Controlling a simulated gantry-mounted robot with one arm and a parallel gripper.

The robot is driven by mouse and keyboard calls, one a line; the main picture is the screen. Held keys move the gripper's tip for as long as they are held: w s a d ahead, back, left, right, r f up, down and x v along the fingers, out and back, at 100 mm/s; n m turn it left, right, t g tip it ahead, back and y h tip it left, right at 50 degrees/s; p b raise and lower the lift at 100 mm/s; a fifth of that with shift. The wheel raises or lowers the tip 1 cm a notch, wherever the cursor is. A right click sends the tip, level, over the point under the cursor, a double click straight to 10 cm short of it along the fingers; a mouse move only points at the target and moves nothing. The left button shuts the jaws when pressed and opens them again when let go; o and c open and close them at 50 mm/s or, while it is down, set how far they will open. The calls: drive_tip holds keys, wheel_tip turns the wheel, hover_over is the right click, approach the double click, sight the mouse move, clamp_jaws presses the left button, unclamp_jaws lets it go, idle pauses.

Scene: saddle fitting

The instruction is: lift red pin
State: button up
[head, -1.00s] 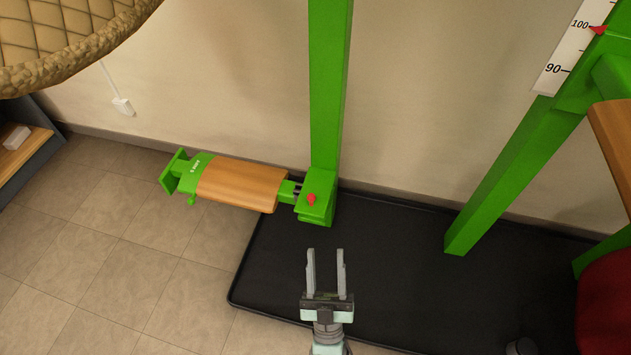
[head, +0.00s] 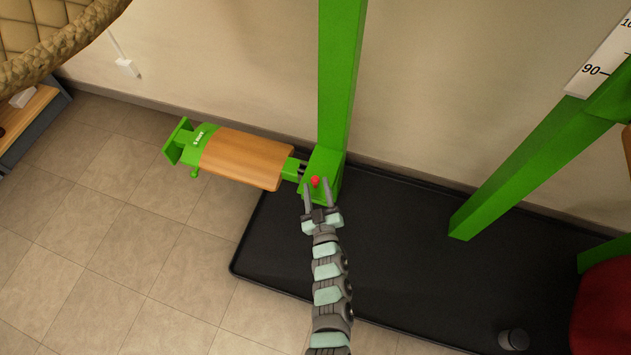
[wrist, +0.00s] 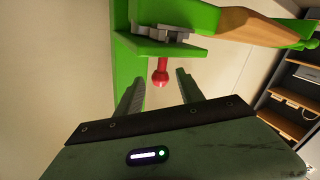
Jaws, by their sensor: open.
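The red pin (head: 315,181) has a round knob and stands out from the green bracket at the foot of the green post (head: 340,90). In the wrist view the red pin (wrist: 161,72) shows with its knob end toward me, its other end at the green bracket (wrist: 155,47). My gripper (head: 316,186) is open at the bracket, its two fingers on either side of the pin in the head view. In the wrist view my gripper (wrist: 158,85) has the knob just beyond and between its fingertips. I cannot see contact.
A wooden board (head: 245,157) with green ends extends left from the bracket. A black mat (head: 400,265) lies below, with a dark cylinder (head: 513,340) at its front right. A slanted green beam (head: 520,160) stands to the right. A quilted beige item (head: 50,35) hangs at top left.

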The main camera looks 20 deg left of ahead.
sight(316, 184)
drive_tip(key=x, duration=0.3)
drive_tip(key=shift+w+b, duration=0.1)
drive_tip(key=shift+b, duration=0.2)
drive_tip(key=shift+c, duration=0.3)
clamp_jaws()
